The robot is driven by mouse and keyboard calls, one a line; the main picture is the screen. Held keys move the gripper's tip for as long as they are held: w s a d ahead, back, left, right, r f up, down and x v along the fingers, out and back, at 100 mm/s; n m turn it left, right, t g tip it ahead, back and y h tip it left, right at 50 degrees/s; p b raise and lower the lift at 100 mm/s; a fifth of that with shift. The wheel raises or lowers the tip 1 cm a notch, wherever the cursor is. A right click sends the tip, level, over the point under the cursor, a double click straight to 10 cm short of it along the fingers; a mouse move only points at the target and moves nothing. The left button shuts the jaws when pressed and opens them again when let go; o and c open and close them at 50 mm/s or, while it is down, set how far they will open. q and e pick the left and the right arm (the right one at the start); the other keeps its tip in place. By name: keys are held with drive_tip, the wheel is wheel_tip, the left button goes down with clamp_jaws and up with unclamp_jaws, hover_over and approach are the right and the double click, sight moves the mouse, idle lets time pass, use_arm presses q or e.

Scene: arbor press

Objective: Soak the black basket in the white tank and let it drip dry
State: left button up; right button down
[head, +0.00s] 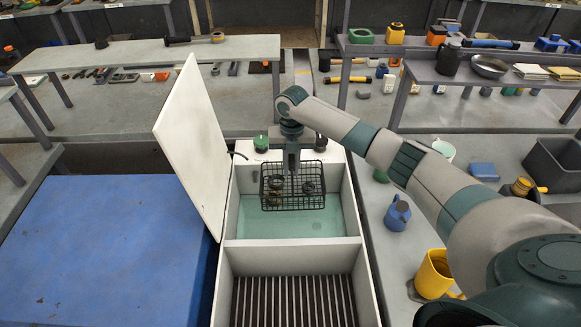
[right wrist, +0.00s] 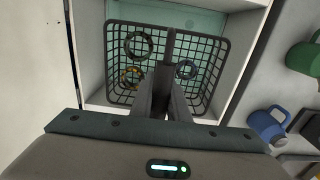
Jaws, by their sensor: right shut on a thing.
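The black wire basket (head: 293,203) hangs in the back part of the white tank (head: 233,215), over pale green liquid (head: 290,222). It looks level and above the liquid, though the exact gap is hard to judge. My right gripper (head: 291,168) points down and is shut on the basket's central handle; the grip also shows in the right wrist view (right wrist: 168,78). Several ring-shaped parts (right wrist: 139,45) lie in the basket. The tank's white lid (head: 188,145) stands open on the left. The front compartment has a dark slatted rack (head: 290,302), bare. My left gripper is out of view.
A blue surface (head: 100,250) lies left of the tank. On the right bench stand a blue jug (head: 398,214), a yellow mug (head: 434,272) and a dark grey bin (head: 553,165). A green-topped knob (head: 261,143) sits at the tank's back edge.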

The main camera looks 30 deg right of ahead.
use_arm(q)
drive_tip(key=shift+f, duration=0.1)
